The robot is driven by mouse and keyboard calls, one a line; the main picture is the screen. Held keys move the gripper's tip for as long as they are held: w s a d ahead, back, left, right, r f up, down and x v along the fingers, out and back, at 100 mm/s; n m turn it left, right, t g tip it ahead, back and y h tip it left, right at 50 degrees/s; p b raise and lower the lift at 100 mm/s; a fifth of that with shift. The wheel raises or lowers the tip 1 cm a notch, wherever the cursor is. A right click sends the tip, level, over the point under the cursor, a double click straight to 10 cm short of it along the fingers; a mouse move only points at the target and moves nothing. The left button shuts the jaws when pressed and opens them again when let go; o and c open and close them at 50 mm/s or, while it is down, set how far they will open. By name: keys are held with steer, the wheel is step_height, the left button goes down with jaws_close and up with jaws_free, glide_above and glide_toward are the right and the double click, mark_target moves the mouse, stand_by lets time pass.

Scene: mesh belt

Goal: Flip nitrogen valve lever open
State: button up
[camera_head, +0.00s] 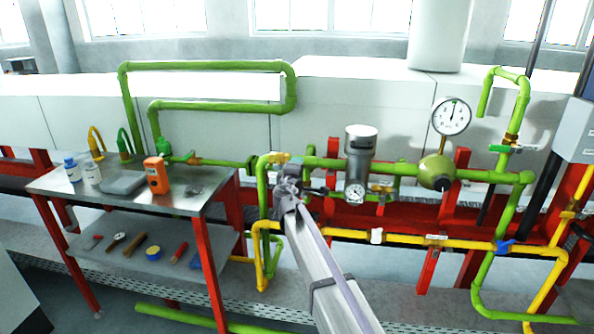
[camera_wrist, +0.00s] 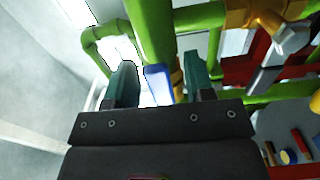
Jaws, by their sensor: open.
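My gripper (camera_wrist: 160,80) is open, its two teal fingers spread. In the wrist view a blue lever (camera_wrist: 158,86) shows between the fingers, with a gap on each side; I cannot tell how deep it sits between them. It appears in front of a thick green pipe (camera_wrist: 150,35). In the head view my gripper (camera_head: 288,184) is at the green and yellow pipes right of the bench, and my arm hides the lever there. No label names the nitrogen valve legibly. Another blue lever (camera_head: 505,246) is on the yellow line at right, and a green lever (camera_head: 504,148) is above it.
A metal bench (camera_head: 185,202) with an orange meter (camera_head: 157,176) and bottles stands at left. A filter housing (camera_head: 360,152) and a gauge (camera_head: 451,116) are right of my gripper. In the wrist view a brass fitting (camera_wrist: 252,14) is at the upper right.

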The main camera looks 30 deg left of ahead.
steer(key=v, duration=1)
steer(key=shift+s, duration=0.35)
steer(key=shift+d, duration=0.1)
steer(key=shift+d, duration=0.1)
